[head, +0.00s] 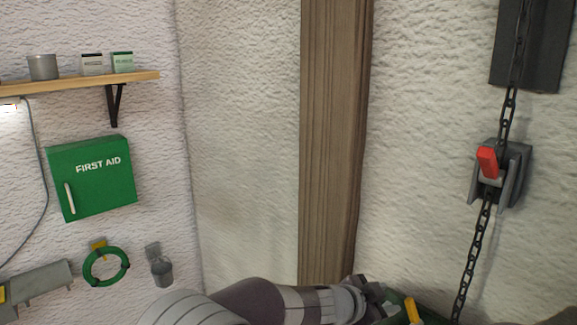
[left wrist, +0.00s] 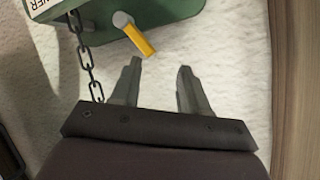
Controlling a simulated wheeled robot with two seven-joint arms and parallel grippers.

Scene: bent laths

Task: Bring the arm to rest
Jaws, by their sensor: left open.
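My left arm comes in along the bottom of the head view, and its gripper (head: 372,296) is at the lower edge, beside a partly visible green box (head: 398,300) with a yellow lever (head: 412,311). The left wrist view shows the gripper (left wrist: 157,72) open, with nothing between its two fingers. There the green box (left wrist: 105,22) and the yellow lever (left wrist: 139,40) lie just beyond the fingertips, and the lever looks apart from them. My right gripper is not in view.
A chain (head: 473,246) hangs at the right, through a grey bracket (head: 512,176) with a red lever (head: 487,162). A wooden post (head: 334,140) stands mid-view. A shelf (head: 140,76), first aid box (head: 92,180) and green hose ring (head: 106,282) are at left.

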